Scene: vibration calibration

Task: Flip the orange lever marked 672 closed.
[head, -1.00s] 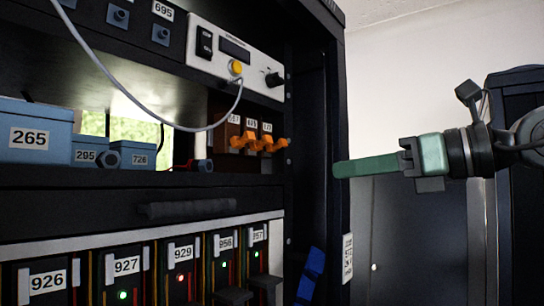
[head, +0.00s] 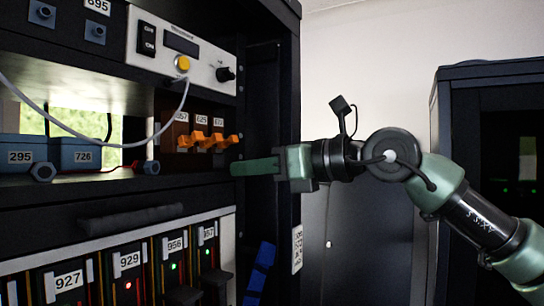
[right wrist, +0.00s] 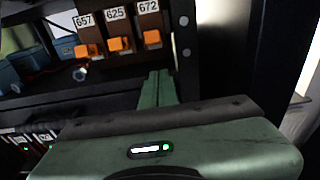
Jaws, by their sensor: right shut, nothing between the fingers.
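The orange lever marked 672 (head: 233,140) is the rightmost of three orange levers on brown blocks in the rack. It sticks out from its block in the head view. In the right wrist view the same lever (right wrist: 152,38) sits below its 672 label. My right gripper (head: 236,168) is shut and empty, its green fingers pointing left into the rack opening. In the head view its tip appears just below the 672 lever. In the right wrist view the fingers (right wrist: 158,86) appear below and apart from the lever. My left gripper is out of view.
Levers 625 (right wrist: 120,44) and 657 (right wrist: 87,48) sit close to the left of 672. The rack's right upright (head: 287,190) stands beside my gripper. Blue boxes (head: 82,153) stand left on the shelf, and a grey cable (head: 110,143) hangs across the opening.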

